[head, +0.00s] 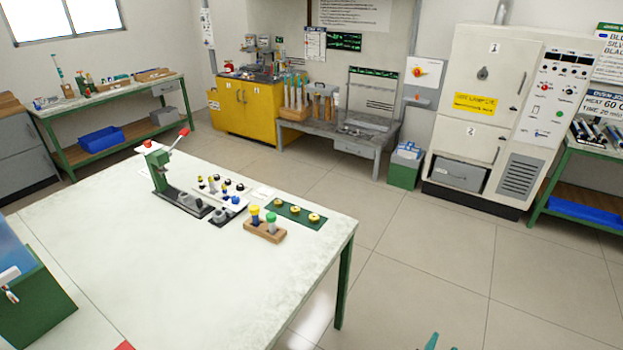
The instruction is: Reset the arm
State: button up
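My gripper's fingers cannot be made out in the head view. Only a small teal piece shows at the bottom edge, right of centre, over the floor; I cannot tell which part it is. Nothing is seen held. The white-topped table (150,270) fills the left foreground. Near its far right side stand a green hand press (160,165) with a red-tipped lever, a tray of small knobbed parts (222,190), a wooden block (265,231) with yellow and green-topped tools, and a green plate (295,214) with brass rings.
A green bin (40,310) is at the left edge. A yellow cabinet (240,108), a grey bench (350,130) and a large white oven cabinet (480,110) line the back wall. A green-framed bench (590,160) stands far right. The floor (430,255) right of the table is clear.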

jog(key=s+a+f+n+t+y, duration=0.3)
jog(key=s+a+n+y, duration=0.6)
jog(key=s+a, duration=1.05)
jog(key=s+a+r, duration=0.2)
jog(key=s+a, duration=0.1)
jog(key=a, duration=0.2)
jog(key=s+a+r+n+t, duration=0.1)
jog(key=s+a+r, duration=0.2)
jog(key=a, duration=0.2)
jog(key=s+a+r, duration=0.2)
jog(key=s+a, duration=0.1)
jog(key=a, duration=0.3)
jog(key=shift+s+r+t, duration=0.2)
jog(key=shift+r+t, duration=0.1)
jog(key=shift+t, duration=0.1)
jog(key=shift+c, duration=0.5)
